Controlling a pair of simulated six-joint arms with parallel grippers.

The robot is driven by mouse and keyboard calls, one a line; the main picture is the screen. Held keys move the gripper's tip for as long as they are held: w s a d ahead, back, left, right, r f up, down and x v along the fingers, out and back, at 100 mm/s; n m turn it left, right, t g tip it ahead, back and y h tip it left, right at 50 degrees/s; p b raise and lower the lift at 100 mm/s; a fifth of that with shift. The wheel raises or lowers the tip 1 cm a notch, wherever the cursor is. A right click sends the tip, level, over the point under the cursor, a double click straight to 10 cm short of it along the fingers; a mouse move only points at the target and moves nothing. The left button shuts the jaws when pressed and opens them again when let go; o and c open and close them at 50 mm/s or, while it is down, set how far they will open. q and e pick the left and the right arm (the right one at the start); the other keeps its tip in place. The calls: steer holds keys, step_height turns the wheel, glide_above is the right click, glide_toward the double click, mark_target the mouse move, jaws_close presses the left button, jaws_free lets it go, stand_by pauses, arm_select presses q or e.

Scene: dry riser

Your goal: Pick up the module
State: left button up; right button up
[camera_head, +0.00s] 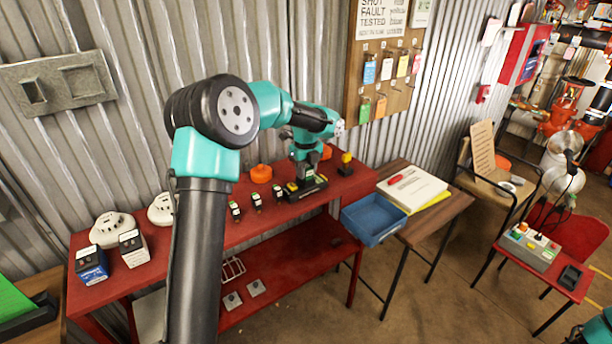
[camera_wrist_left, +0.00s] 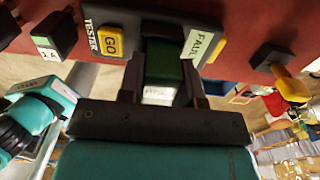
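Several small dark modules with pale labels stand in a row on the red bench, one of them here (camera_head: 257,201). The dark tester (camera_head: 308,188) is on the bench at the row's right end, and in the left wrist view the tester (camera_wrist_left: 113,35) shows a yellow GO button and a FAULT label. My left gripper (camera_head: 304,172) is down at the tester. In the left wrist view its fingers (camera_wrist_left: 163,88) stand on both sides of a dark green module (camera_wrist_left: 164,62) with a white label. Whether they press on it is unclear. My right gripper is out of view.
On the red bench (camera_head: 160,245) are an orange round item (camera_head: 261,173), a black-and-yellow item (camera_head: 346,164), white detectors (camera_head: 111,229) and boxes at the left. A blue tray (camera_head: 373,220) stands to the right. The corrugated wall is close behind.

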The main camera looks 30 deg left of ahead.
arm_select(q)
steer(key=c, duration=0.5)
steer(key=shift+o, duration=0.2)
steer(key=shift+r, duration=0.15)
steer(key=shift+r, duration=1.35)
steer(key=shift+s+d+r, duration=0.1)
steer(key=shift+r, duration=0.25)
steer(key=s+d+r, duration=0.1)
steer(key=s+d, duration=0.7)
steer(key=s, duration=0.5)
steer(key=shift+s+r, duration=0.15)
steer(key=shift+s, duration=0.1)
steer(key=shift+d+r, duration=0.1)
steer(key=shift+r, duration=0.05)
steer(key=shift+r, duration=2.1)
